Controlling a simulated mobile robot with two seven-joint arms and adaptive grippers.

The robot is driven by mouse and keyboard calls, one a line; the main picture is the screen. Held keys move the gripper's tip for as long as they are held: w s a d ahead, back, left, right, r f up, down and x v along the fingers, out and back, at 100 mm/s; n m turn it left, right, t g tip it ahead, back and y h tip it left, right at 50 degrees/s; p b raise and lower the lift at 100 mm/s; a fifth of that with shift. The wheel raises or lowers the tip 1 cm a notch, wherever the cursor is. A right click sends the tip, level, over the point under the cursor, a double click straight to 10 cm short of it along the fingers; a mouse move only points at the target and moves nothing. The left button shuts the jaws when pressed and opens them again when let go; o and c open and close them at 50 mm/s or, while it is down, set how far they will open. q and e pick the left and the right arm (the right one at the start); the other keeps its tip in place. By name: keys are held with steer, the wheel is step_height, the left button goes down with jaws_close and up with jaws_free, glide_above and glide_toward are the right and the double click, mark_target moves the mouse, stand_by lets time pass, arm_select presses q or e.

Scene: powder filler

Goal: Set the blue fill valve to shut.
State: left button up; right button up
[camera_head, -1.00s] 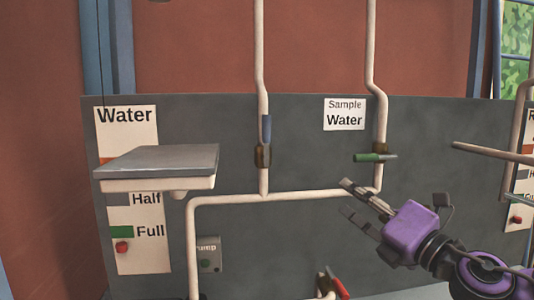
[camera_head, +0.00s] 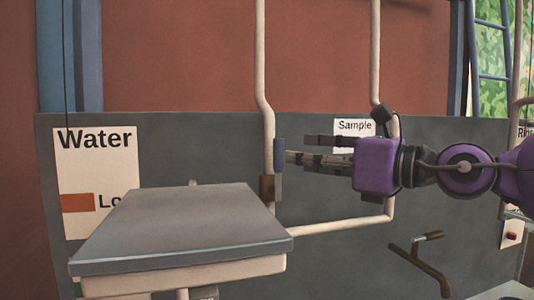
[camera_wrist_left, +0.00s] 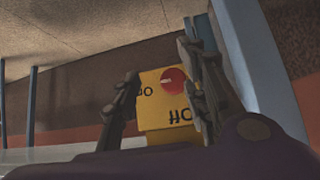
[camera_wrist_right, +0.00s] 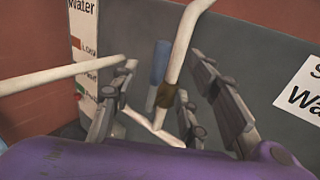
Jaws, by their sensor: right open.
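The blue fill valve handle (camera_head: 279,156) stands upright along the pale vertical pipe, above its brown valve body (camera_head: 270,187). My right gripper (camera_head: 297,148) is open and lies level, pointing left, with its fingertips close to the handle. In the right wrist view the blue handle (camera_wrist_right: 159,64) shows between the spread fingers (camera_wrist_right: 163,64), beside the pipe. Whether a finger touches it I cannot tell. My left gripper shows only in its own wrist view, with fingers (camera_wrist_left: 160,70) apart. Beyond them is a yellow box (camera_wrist_left: 165,103) with a red knob (camera_wrist_left: 173,81).
A grey-topped shelf (camera_head: 180,222) juts out at the lower left, below the valve. A Water sign (camera_head: 95,180) is on the grey panel behind it. My right gripper partly covers the Sample sign (camera_head: 354,126). A brown lever (camera_head: 420,262) stands at the lower right.

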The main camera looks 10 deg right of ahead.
mark_target(283, 158)
steer(key=b+x, duration=0.1)
steer(key=x, duration=0.1)
steer(key=b+x, duration=0.2)
steer(key=f+b+x, duration=0.1)
steer(key=x, duration=0.1)
steer(key=shift+w+d, duration=0.1)
steer(key=shift+w+a+r+b, duration=0.25)
steer(key=shift+w+a+b, duration=0.05)
steer(key=shift+a+b, duration=0.1)
steer(key=shift+r, duration=0.2)
arm_select(q)
steer(key=shift+g, duration=0.3)
steer(key=s+f, duration=0.1)
steer(key=f, duration=0.2)
steer(key=s+a+f, duration=0.1)
steer(key=shift+s+a+f, duration=0.1)
steer(key=shift+s+f, duration=0.25)
arm_select(e)
steer(key=shift+c, duration=1.4)
arm_select(q)
steer(key=shift+s+f, duration=0.15)
steer(key=shift+s, duration=0.1)
arm_select(e)
jaws_close()
